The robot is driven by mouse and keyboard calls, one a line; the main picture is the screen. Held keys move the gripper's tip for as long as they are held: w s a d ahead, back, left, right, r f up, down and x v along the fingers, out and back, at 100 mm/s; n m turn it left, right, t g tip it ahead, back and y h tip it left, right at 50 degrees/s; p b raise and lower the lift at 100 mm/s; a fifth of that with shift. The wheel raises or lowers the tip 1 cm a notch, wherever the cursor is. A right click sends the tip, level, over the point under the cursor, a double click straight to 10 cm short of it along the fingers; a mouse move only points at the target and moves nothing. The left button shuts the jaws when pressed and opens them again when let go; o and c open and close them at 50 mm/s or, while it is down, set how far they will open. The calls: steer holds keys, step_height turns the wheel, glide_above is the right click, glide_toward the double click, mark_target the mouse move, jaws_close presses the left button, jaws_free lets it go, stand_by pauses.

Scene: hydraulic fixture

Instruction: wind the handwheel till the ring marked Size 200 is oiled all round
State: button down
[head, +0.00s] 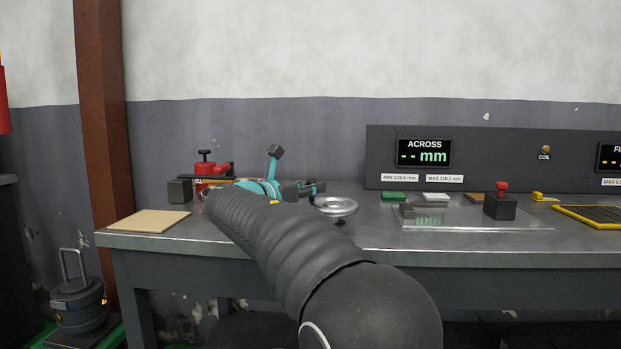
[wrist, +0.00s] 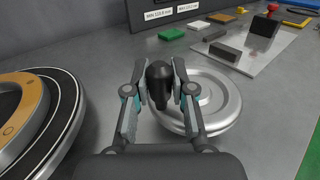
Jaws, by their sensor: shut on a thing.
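The handwheel (wrist: 216,104), a silvery dished wheel, lies flat near the bench's front edge. It also shows in the head view (head: 335,207), just right of my arm. In the wrist view my gripper (wrist: 160,84) is shut on the wheel's black knob (wrist: 159,80), with a finger on each side of it. In the head view my arm hides most of the gripper. A round fixture with an orange-tan ring (wrist: 22,108) is at the left of the wrist view, cut off by the edge. No Size 200 mark or oil is readable on it.
A grey panel with an ACROSS display (head: 423,153) reading dashes stands at the back. A clear plate (head: 470,217) with a red-topped block (head: 500,204) lies to the right. A tan board (head: 149,221) lies at the bench's left end. A red device (head: 205,170) stands behind my arm.

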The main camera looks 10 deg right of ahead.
steer(key=g+p, duration=0.1)
steer(key=p, duration=0.1)
steer(key=m+g+h+p, duration=0.1)
steer(key=shift+w+d+r+m+p, duration=0.15)
steer(key=shift+w+r+m+p, duration=0.15)
steer(key=shift+w+r+p, duration=0.1)
steer(key=shift+w+d+f+m+g+h+p, duration=0.15)
steer(key=shift+m+g+h+p, duration=0.2)
steer(key=shift+g, duration=0.25)
steer(key=shift+w+d+f+m+g+h+p, duration=0.15)
steer(key=shift+m+g+h, duration=0.1)
steer(key=shift+m+g, duration=0.3)
steer(key=shift+s+a, duration=0.1)
steer(key=c, duration=1)
jaws_free()
steer(key=shift+a, duration=0.1)
steer(key=v, duration=1.1)
steer(key=shift+a, duration=0.35)
steer(key=shift+s+a, duration=0.1)
steer(key=shift+a, duration=0.05)
